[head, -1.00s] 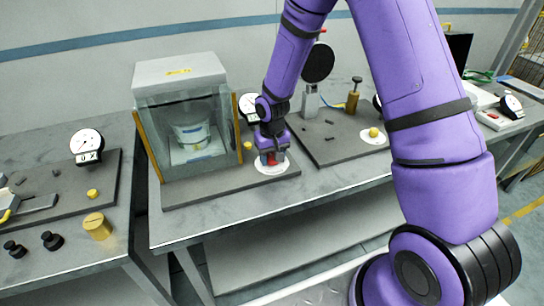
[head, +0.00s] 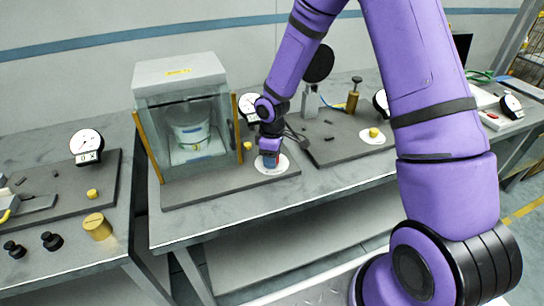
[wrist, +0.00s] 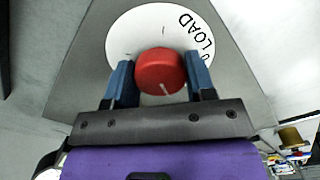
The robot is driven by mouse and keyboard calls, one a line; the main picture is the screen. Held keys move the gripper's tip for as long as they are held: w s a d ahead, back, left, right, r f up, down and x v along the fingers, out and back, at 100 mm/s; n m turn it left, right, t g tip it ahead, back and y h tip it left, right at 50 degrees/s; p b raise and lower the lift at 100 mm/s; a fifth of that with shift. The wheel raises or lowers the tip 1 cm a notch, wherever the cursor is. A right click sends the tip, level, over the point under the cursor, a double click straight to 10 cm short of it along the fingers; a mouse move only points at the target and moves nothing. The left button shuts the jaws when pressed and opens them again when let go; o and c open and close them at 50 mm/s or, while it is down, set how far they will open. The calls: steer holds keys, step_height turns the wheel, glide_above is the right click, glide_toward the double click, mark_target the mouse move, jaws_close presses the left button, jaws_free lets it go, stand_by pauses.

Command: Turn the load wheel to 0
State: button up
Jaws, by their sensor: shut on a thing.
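The load wheel (wrist: 160,70) is a red round knob on a white disc (wrist: 125,38). The disc carries the word LOAD with a 0 beside it at the right, and a short tick at the top in the wrist view. A white line on the knob points down toward my wrist and a little right, away from the 0. My gripper (wrist: 161,82) is shut on the knob, with one blue finger on each side. In the head view, my gripper (head: 269,163) stands over the white disc (head: 282,165) and hides the knob.
A glass-walled cabinet (head: 180,72) with a white container inside stands left of the disc. A dial gauge (head: 247,106) is behind my gripper. Another station with a yellow knob (head: 373,132) lies to the right. The bench front (head: 220,220) is clear.

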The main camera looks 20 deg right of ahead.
steer(key=n, duration=1.4)
steer(key=shift+w+n, duration=0.1)
steer(key=shift+n, duration=0.2)
stand_by(0.4)
steer(key=o, duration=0.9)
steer(key=shift+o, duration=0.2)
step_height(320, 180, up, 11)
steer(key=shift+f, duration=0.1)
